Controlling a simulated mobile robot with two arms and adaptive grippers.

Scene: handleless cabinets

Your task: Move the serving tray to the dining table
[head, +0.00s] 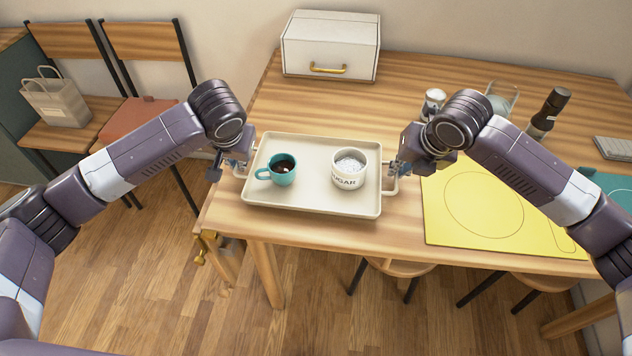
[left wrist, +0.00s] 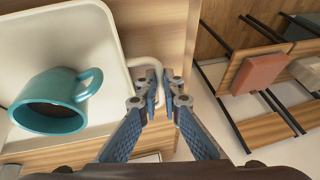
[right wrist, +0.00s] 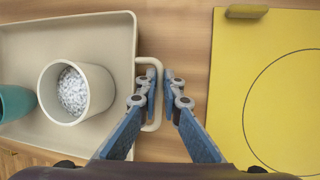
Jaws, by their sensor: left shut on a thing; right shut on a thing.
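The cream serving tray (head: 312,202) is at the left end of the wooden dining table (head: 262,113), over its front-left part. I cannot tell whether it touches the tabletop. A teal mug (head: 283,170) with dark liquid and a white sugar pot (head: 346,172) stand upright on it. My left gripper (head: 234,166) is shut on the tray's left handle, which also shows in the left wrist view (left wrist: 143,62). My right gripper (head: 398,170) is shut on the tray's right handle, seen in the right wrist view (right wrist: 148,61).
A yellow placemat (head: 440,215) lies right of the tray. A white box (head: 330,45) with a gold handle stands at the back. A shaker (head: 433,101) and a dark mill (head: 550,108) stand behind my right arm. Chairs (head: 150,55) stand left; stools (head: 400,267) are under the front edge.

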